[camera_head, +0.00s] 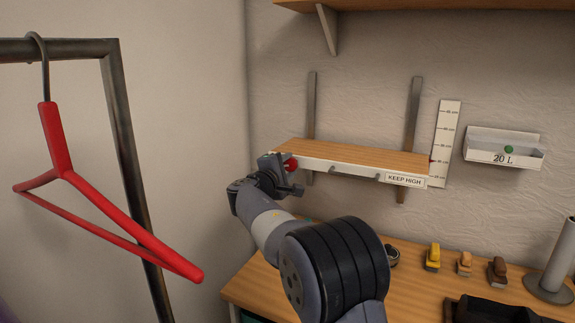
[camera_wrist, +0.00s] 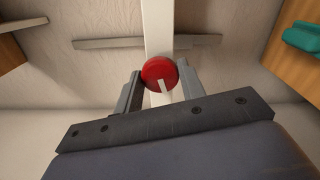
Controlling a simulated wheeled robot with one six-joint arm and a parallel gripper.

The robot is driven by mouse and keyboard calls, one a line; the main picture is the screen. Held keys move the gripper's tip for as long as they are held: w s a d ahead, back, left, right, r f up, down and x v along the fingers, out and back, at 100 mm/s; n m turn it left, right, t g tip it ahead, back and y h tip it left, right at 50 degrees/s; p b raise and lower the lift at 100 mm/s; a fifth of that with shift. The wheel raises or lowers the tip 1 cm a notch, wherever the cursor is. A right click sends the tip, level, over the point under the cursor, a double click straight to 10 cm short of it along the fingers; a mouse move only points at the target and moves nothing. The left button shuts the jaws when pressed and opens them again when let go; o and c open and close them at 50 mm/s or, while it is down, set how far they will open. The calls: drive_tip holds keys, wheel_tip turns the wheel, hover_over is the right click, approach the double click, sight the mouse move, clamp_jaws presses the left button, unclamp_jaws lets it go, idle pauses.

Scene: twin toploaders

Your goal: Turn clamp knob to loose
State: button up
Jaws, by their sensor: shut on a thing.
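The red clamp knob (camera_wrist: 159,72) is round, with a pale pointer line running down toward the lower edge of the wrist view. My gripper (camera_wrist: 157,90) has one finger on each side of the knob and is shut on it. In the head view the knob (camera_head: 291,164) shows as a small red shape at the left end of the wooden shelf (camera_head: 350,158). My gripper (camera_head: 283,175) is there, partly covering it. The pointer cannot be read in the head view.
A red hanger (camera_head: 62,180) hangs from a dark rail at left. The shelf front carries hooks and a "KEEP HIGH" label (camera_head: 404,180). Below, a wooden bench (camera_head: 415,262) holds small brushes (camera_head: 433,258), a grey cylinder (camera_head: 553,265) and a black tray. A white bin (camera_head: 503,150) hangs at right.

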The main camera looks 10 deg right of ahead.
drive_tip(key=n+p, duration=0.1)
drive_tip(key=n, duration=0.1)
drive_tip(key=n+p, duration=0.1)
drive_tip(key=n, duration=0.2)
drive_tip(key=shift+r+n+p, duration=0.3)
drive_tip(key=shift+p, duration=0.1)
drive_tip(key=n+p, duration=0.3)
drive_tip(key=n, duration=0.2)
drive_tip(key=shift+f+n, duration=0.1)
drive_tip(key=shift+n, duration=0.2)
drive_tip(key=o, duration=1)
drive_tip(key=shift+f, duration=0.1)
drive_tip(key=shift+a, duration=0.1)
drive_tip(key=b+v, duration=0.2)
drive_tip(key=v, duration=0.8)
drive_tip(key=shift+s+a, duration=0.2)
drive_tip(key=shift+s, duration=0.15)
